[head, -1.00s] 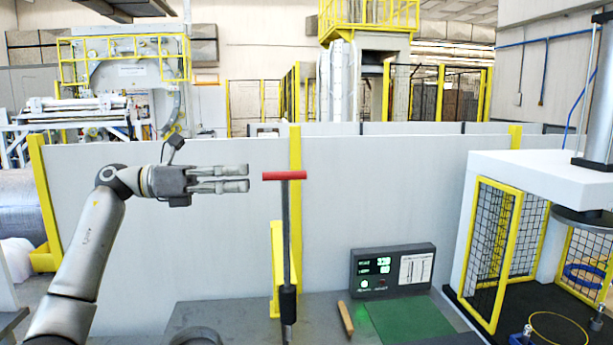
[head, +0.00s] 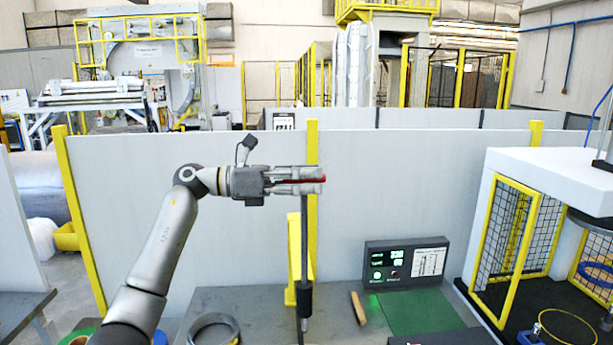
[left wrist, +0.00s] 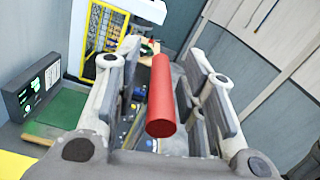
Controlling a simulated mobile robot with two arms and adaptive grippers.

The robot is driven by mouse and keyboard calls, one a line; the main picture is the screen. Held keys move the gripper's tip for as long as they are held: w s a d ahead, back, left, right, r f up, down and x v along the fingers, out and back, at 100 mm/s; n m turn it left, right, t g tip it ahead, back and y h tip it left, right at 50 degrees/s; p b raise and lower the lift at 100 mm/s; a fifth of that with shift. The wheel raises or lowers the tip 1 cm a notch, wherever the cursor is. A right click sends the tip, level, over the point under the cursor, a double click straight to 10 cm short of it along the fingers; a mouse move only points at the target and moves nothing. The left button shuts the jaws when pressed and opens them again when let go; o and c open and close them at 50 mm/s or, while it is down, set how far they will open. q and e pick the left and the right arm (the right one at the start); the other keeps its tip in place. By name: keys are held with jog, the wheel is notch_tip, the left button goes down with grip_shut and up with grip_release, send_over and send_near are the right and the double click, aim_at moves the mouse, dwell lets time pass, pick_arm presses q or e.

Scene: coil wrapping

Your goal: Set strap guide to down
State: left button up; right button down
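In the left wrist view the red handle (left wrist: 161,98) lies between the two open fingers of my left gripper (left wrist: 165,70), with a gap visible on both sides. The lever stands upright. My right gripper is not in view.
A control box (head: 405,262) with green displays stands on the worktable, beside a green mat (head: 415,310) and a wooden-handled tool (head: 358,308). A grey ring (head: 213,330) lies at the front left. A yellow post (head: 293,260) stands beside the lever. A pale partition (head: 400,180) runs behind.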

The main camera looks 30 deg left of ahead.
pick_arm(q)
jog(key=shift+w, duration=0.15)
grip_shut()
jog(key=shift+f, duration=0.1)
jog(key=b, duration=1.5)
send_over(307, 283)
jog(key=f, duration=1.8)
jog(key=shift+w+a, duration=0.15)
jog(key=shift+w, duration=0.2)
jog(key=shift+r, duration=0.1)
